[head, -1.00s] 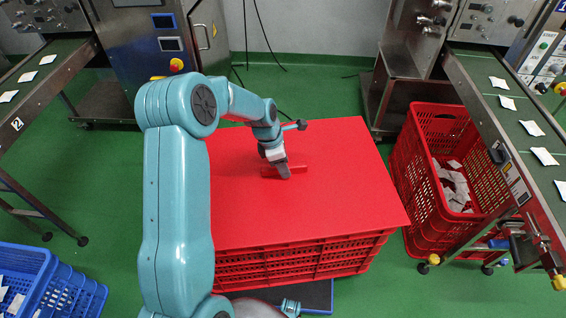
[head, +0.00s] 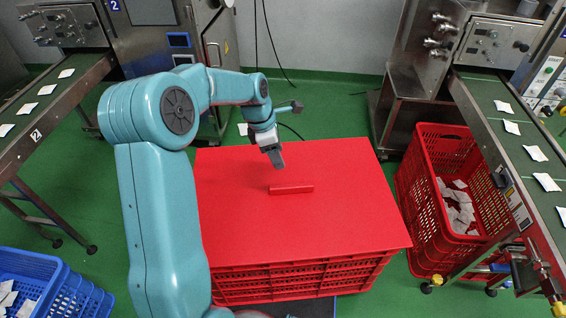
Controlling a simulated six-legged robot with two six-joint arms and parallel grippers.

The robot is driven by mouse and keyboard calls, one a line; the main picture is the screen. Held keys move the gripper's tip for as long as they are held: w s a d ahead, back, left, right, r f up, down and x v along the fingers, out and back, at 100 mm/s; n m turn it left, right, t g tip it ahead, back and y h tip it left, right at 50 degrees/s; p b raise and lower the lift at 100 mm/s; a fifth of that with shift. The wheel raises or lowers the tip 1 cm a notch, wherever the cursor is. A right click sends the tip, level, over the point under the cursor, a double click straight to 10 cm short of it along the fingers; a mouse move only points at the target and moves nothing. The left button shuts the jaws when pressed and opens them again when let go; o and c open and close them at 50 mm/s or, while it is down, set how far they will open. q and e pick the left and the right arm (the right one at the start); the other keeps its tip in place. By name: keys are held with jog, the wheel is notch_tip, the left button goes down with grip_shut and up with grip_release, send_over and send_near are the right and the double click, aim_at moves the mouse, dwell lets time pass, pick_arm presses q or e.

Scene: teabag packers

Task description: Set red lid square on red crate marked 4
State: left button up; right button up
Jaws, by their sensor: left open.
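The flat red lid (head: 330,225) lies on top of the red crate (head: 310,280), whose slatted front shows below the lid's near edge. The lid covers the crate's top and looks roughly in line with it; the far edges of the crate are hidden. A red bar handle (head: 291,188) stands at the lid's middle. My left gripper (head: 277,163) is open and empty, above the lid and just beyond the handle, apart from it. No mark 4 can be read on the crate. My right gripper does not show.
Another red crate (head: 412,205) with white packets stands at the right, under a conveyor (head: 520,150). A blue crate (head: 70,290) is at the lower left, near the left conveyor (head: 60,98). Green floor lies clear between the left conveyor and my arm.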

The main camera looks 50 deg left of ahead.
pick_arm(q)
jog(key=shift+v, duration=1.05)
